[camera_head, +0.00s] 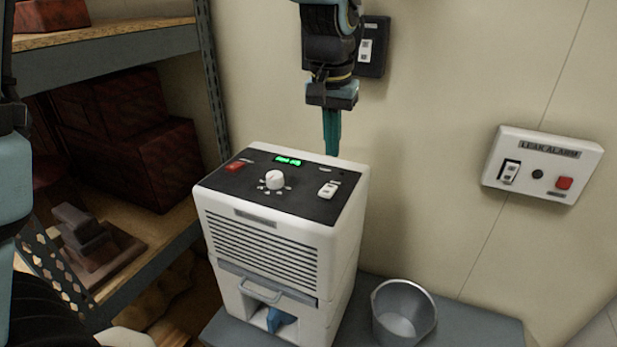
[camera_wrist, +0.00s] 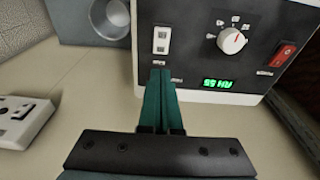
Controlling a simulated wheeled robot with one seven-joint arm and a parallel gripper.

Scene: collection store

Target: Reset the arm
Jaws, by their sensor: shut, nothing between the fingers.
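My gripper (camera_head: 331,133) points down at the back edge of a white dehumidifier-like machine (camera_head: 262,262), with its teal fingers together and nothing between them. In the wrist view the closed fingers (camera_wrist: 160,75) end just below a white rocker switch (camera_wrist: 161,40) in the picture; I cannot tell whether they touch the panel. The machine's black top panel (camera_head: 300,203) carries a red switch (camera_head: 238,165), a white dial (camera_head: 275,180), a lit green display (camera_head: 288,161) and the white switch. The machine stands upright on a grey surface.
A grey metal bucket (camera_head: 403,312) stands right of the machine. A wall box labelled "LEAK ALARM" (camera_head: 542,165) is at the right. A dark wall switch plate (camera_head: 372,47) is behind my arm. Shelving with dark red boxes (camera_head: 128,135) is at the left.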

